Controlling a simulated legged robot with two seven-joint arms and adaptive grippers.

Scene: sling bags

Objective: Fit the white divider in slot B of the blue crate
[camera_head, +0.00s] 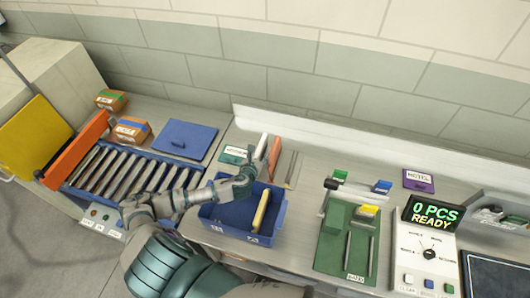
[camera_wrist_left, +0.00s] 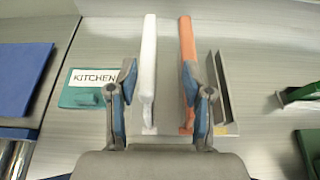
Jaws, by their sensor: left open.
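The blue crate (camera_head: 283,213) sits on the bench in the head view, with a yellow divider (camera_head: 261,211) standing in its right part. Its small front labels are too small to read. The white divider (camera_head: 263,147) stands behind the crate; it also shows in the left wrist view (camera_wrist_left: 149,62). An orange divider (camera_head: 275,157) stands just right of it, also in the wrist view (camera_wrist_left: 187,70). My left gripper (camera_head: 248,172) is open and empty above the crate's back edge. In the wrist view its fingers (camera_wrist_left: 158,80) frame the white divider's near end. My right gripper is not in view.
A grey slotted holder (camera_wrist_left: 222,90) is right of the orange divider. A teal KITCHEN block (camera_head: 235,155) lies left of the white one. A blue panel (camera_head: 185,140) and roller conveyor (camera_head: 118,172) are left; a green fixture (camera_head: 345,240) stands right of the crate.

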